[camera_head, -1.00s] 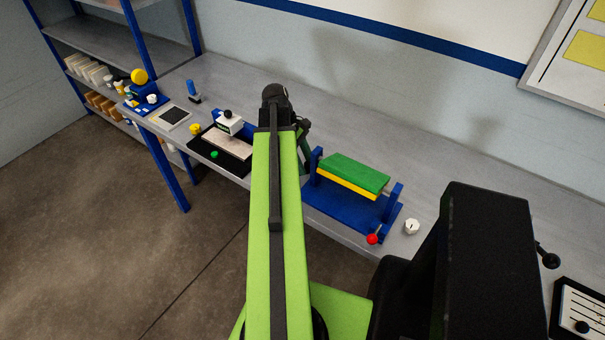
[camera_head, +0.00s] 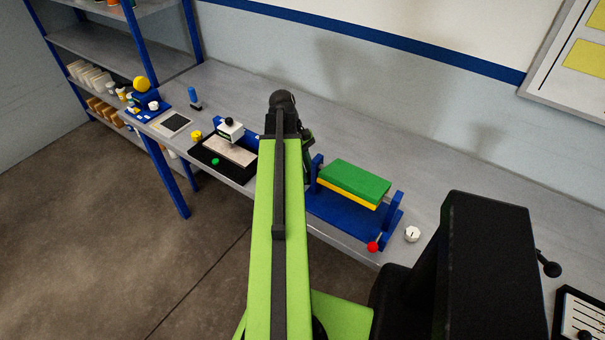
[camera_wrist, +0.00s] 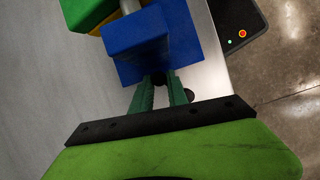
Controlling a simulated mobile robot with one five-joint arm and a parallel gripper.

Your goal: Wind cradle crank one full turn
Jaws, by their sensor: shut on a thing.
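The cradle has a blue base (camera_head: 345,216) with a blue upright at each end, carrying a green and yellow block (camera_head: 353,181) on a shaft. The block is tilted, green face up. A red knob (camera_head: 372,247) sits at the base's right front. My gripper (camera_wrist: 160,82) is at the cradle's left end. The rest of the crank is hidden.
A black tray (camera_head: 205,168) with a white-topped tool stands left of my arm. A white dial (camera_head: 412,234) sits right of the cradle. The bench (camera_head: 250,88) behind is clear. Shelves (camera_head: 90,47) stand far left.

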